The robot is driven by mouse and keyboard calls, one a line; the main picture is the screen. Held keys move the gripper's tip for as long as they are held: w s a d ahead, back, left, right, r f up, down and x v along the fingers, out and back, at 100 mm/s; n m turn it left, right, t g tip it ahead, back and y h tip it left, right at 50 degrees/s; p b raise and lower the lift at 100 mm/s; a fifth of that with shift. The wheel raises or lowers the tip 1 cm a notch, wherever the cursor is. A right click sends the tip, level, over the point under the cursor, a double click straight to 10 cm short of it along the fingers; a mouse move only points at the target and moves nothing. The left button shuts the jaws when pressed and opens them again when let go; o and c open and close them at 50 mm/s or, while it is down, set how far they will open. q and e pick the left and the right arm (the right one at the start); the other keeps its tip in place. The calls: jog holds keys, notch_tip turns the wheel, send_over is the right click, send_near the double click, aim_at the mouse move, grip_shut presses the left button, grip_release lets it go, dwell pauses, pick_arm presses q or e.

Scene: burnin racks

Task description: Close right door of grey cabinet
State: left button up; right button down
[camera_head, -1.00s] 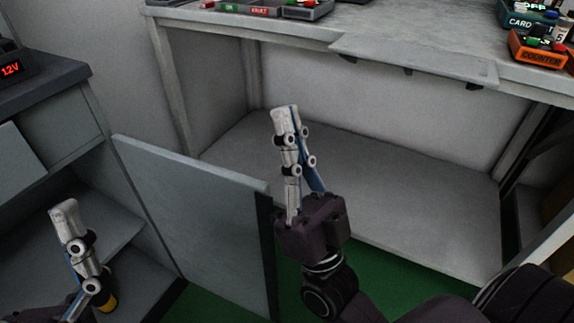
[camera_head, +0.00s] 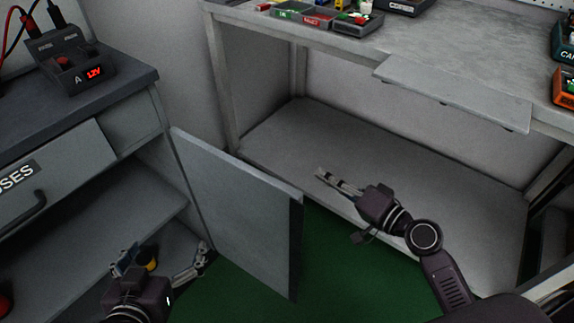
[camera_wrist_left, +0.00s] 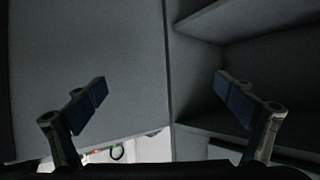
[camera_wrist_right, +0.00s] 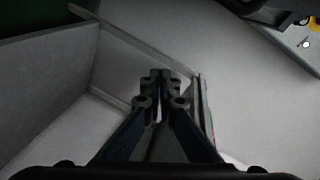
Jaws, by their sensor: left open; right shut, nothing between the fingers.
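The grey cabinet (camera_head: 130,115) stands at the left in the head view. Its right door (camera_head: 240,215) stands open, swung out from the cabinet's right side toward the workbench. My left gripper (camera_head: 160,258) is open and low, in front of the cabinet's open lower part, to the left of the door. In the left wrist view a grey panel and shelves lie beyond its spread fingers (camera_wrist_left: 165,95). My right gripper (camera_head: 320,174) is shut and empty, to the right of the door and apart from it, over the bench's lower shelf. Its closed fingers show in the right wrist view (camera_wrist_right: 161,85).
A workbench (camera_head: 440,50) with coloured bins (camera_head: 320,18) and a lower shelf (camera_head: 450,205) stands at the right. A 12V unit (camera_head: 75,72) sits on the cabinet top. A yellow-and-black object (camera_head: 147,258) lies inside the cabinet. Green floor (camera_head: 335,260) is free between them.

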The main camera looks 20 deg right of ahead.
jog(key=s+r+g+y+p, duration=0.4)
jog(key=s+r+g+y, duration=0.1)
jog(key=s+r+y, duration=0.25)
pick_arm(q)
jog(key=s+a+f+g+y, duration=0.1)
jog(key=s+f+g, duration=0.3)
jog(key=s, duration=0.4)
jog(key=s+a+f+g+y, duration=0.1)
jog(key=s+a+f+g, duration=0.3)
jog(key=s, duration=0.3)
jog(key=shift+s+a+f+g, duration=0.2)
jog(key=shift+s+f+g, duration=0.2)
jog(key=shift+f, duration=0.15)
pick_arm(e)
jog(key=w+a, duration=0.2)
jog(key=a, duration=0.9)
jog(key=shift+w+r+n, duration=0.2)
jog(key=shift+n, duration=0.1)
pick_arm(q)
jog(key=shift+r, duration=0.1)
pick_arm(e)
jog(key=shift+a, duration=0.15)
